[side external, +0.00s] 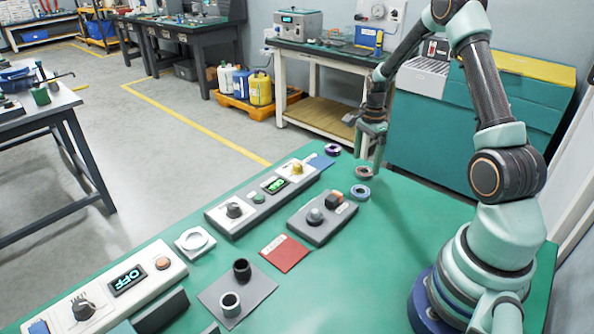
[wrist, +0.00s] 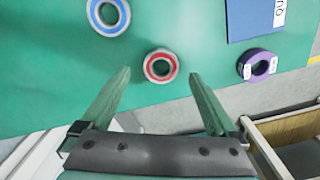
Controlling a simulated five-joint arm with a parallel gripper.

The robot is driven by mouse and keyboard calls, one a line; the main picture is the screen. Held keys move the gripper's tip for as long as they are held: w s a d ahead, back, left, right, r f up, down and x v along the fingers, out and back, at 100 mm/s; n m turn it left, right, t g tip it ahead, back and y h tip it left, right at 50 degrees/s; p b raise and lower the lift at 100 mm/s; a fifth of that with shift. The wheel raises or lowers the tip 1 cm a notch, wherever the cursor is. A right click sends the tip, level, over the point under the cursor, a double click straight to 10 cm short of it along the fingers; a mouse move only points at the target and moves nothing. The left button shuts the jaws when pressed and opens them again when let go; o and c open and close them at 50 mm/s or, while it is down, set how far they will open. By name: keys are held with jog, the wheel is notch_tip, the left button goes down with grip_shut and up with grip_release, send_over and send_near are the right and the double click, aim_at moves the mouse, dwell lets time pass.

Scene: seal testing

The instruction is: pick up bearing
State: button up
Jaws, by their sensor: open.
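Three ring-shaped parts that look like bearings lie on the green table. The red-faced ring (wrist: 149,67) is between and just beyond my fingertips in the wrist view; it also shows in the side view (side external: 358,173). The blue-faced ring (wrist: 93,14) is at the upper left of the wrist view, and nearer the camera in the side view (side external: 360,192). The purple ring (wrist: 245,70) with white labels lies to the right; it also shows in the side view (side external: 333,150). My gripper (wrist: 161,77) is open and empty, pointing down above the table's far edge in the side view (side external: 375,160).
A blue card (wrist: 240,20) lies by the purple ring. Left of the rings stand a grey control box (side external: 318,228) and a long panel (side external: 240,213). A red card (side external: 284,254) lies on the table. A wooden bench (side external: 320,103) is beyond the table edge.

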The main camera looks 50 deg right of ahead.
jog(key=shift+w+f, duration=0.1)
jog(key=shift+f, duration=1.4)
jog(key=shift+c, duration=0.3)
grip_shut()
jog(key=shift+r, duration=0.1)
